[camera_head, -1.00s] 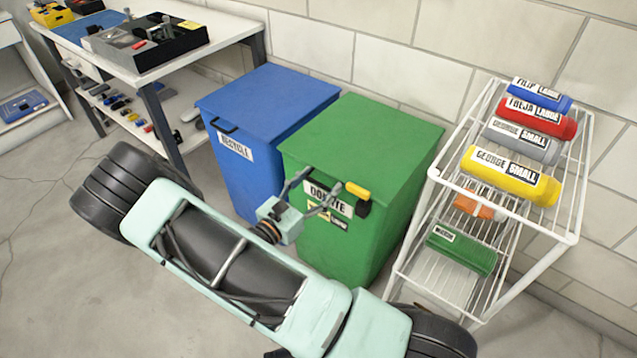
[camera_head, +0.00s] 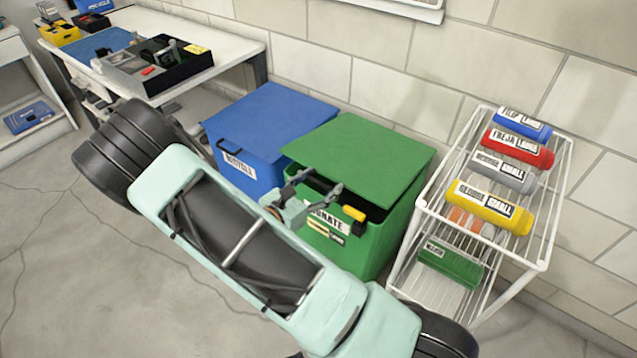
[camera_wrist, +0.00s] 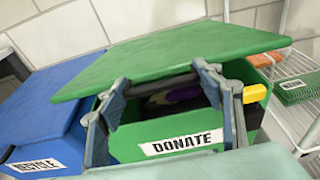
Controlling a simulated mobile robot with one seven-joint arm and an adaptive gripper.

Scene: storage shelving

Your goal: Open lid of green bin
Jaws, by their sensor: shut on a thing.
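The green bin (camera_head: 375,248) stands in the middle of the head view with a DONATE label on its front. Its green lid (camera_head: 362,158) is tilted up at the front, and a dark gap shows beneath it. In the wrist view the raised lid (camera_wrist: 180,58) slopes above the bin's front wall (camera_wrist: 150,138). My gripper (camera_head: 316,186) is at the lid's front edge. In the wrist view its two fingers (camera_wrist: 158,85) are on either side of a dark handle bar, shut on it. Something purple (camera_wrist: 183,95) shows inside the bin behind the bar.
A blue RECYCLE bin (camera_head: 270,120) with its lid closed stands left of the green bin. A white wire rack (camera_head: 545,215) with several labelled rolls stands close on the right. A workbench (camera_head: 235,48) is at the back left, and the wall is behind.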

